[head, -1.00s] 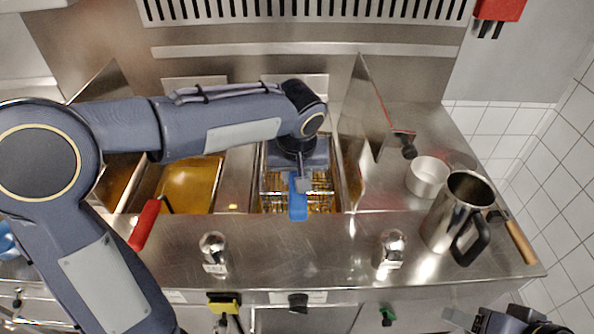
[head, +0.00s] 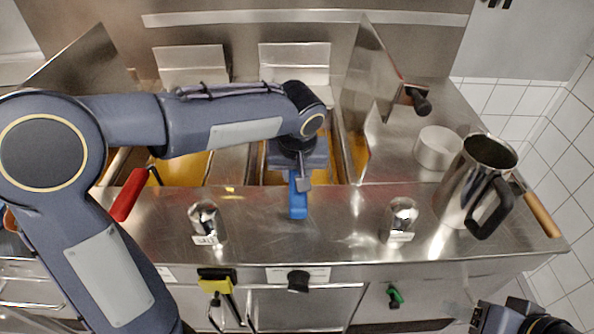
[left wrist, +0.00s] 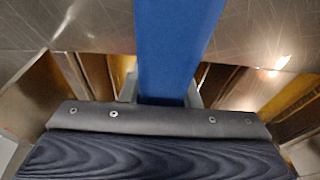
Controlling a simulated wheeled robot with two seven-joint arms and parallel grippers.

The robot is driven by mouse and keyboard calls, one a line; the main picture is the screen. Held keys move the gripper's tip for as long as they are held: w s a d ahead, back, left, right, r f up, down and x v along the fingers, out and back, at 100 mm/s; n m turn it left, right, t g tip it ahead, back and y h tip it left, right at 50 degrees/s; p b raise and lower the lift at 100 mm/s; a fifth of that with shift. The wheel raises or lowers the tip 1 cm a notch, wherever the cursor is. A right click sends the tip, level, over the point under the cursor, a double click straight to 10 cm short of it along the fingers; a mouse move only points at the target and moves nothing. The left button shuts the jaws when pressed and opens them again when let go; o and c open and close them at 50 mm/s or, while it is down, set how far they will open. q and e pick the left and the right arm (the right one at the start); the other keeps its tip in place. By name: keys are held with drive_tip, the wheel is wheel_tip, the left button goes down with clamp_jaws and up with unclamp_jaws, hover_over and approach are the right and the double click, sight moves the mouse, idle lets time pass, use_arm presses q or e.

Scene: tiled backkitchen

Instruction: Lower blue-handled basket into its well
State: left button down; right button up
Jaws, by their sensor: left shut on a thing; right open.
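The blue handle (head: 298,204) of the basket points toward me over the steel front ledge. It also fills the upper middle of the left wrist view (left wrist: 176,45). My left gripper (head: 301,180) is shut on this handle, above the middle fryer well (head: 272,178), where orange oil shows. The wire basket itself is hidden under my gripper and wrist, so its depth in the well cannot be told. My right gripper (head: 478,317) is open and empty at the bottom right, in front of the counter.
A red handle (head: 130,195) belongs to the left well (head: 183,167). Two salt-type shakers (head: 207,222) (head: 401,217) stand on the ledge. A steel jug (head: 470,187), a white bowl (head: 436,148) and a wooden handle (head: 539,210) are at the right. An upright steel panel (head: 372,75) stands right of the well.

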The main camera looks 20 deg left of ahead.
use_arm(q)
drive_tip(key=shift+f+b, duration=0.4)
drive_tip(key=shift+f, duration=0.05)
idle(0.3)
drive_tip(key=c, duration=1)
unclamp_jaws()
drive_tip(key=v, duration=0.8)
drive_tip(key=shift+p, duration=0.35)
drive_tip(key=shift+s+f, duration=0.1)
drive_tip(key=shift+s, duration=0.05)
